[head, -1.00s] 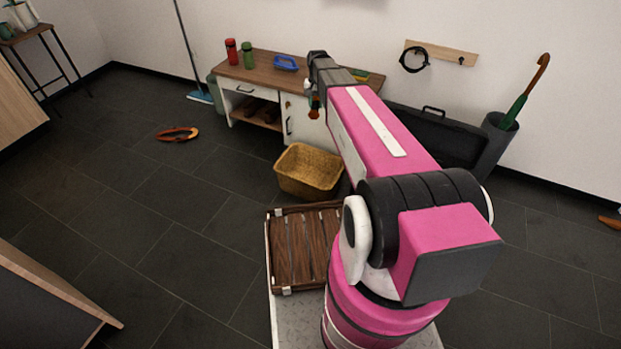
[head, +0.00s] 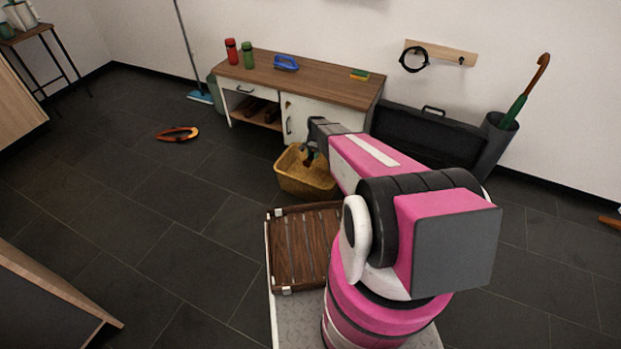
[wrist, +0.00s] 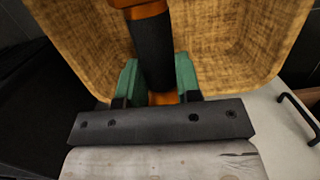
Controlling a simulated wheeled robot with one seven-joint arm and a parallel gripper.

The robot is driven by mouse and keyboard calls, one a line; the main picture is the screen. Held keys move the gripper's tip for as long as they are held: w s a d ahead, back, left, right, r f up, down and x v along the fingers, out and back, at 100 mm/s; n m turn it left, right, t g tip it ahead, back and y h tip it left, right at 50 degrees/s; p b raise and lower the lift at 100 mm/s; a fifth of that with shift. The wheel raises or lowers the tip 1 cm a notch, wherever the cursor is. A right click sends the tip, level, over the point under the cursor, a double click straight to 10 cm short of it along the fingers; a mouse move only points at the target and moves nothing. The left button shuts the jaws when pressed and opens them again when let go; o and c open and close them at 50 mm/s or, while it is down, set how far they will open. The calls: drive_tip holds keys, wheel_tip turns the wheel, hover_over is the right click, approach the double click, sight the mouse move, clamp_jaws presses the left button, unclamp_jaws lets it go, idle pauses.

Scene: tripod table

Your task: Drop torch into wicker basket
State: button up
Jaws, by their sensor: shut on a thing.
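The wicker basket (head: 306,184) stands on the floor in front of the cabinet, open side up. In the wrist view its woven inside (wrist: 230,50) fills most of the picture. My gripper (head: 309,158) is over the basket's opening, pointing down. In the wrist view my gripper (wrist: 158,80) is shut on the torch (wrist: 152,50), a black cylinder with orange ends, held between the green fingers. The torch shows against the inside of the basket; I cannot tell whether its lower end touches the bottom. In the head view the torch is small and dark.
The cabinet (head: 330,85) behind the basket carries red and green bottles, a blue item and a sponge. A black case (head: 425,135) stands to the right. The floor to the left is mostly clear.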

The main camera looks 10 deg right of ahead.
drive_tip(key=shift+f, duration=3)
drive_tip(key=o, duration=1.1)
drive_tip(key=shift+c, duration=0.2)
drive_tip(key=r, duration=0.3)
drive_tip(key=w+r, duration=0.1)
drive_tip(key=r, duration=0.3)
drive_tip(key=d+r, duration=0.1)
drive_tip(key=r, duration=0.2)
drive_tip(key=shift+w+r, duration=0.15)
drive_tip(key=shift+r, duration=0.25)
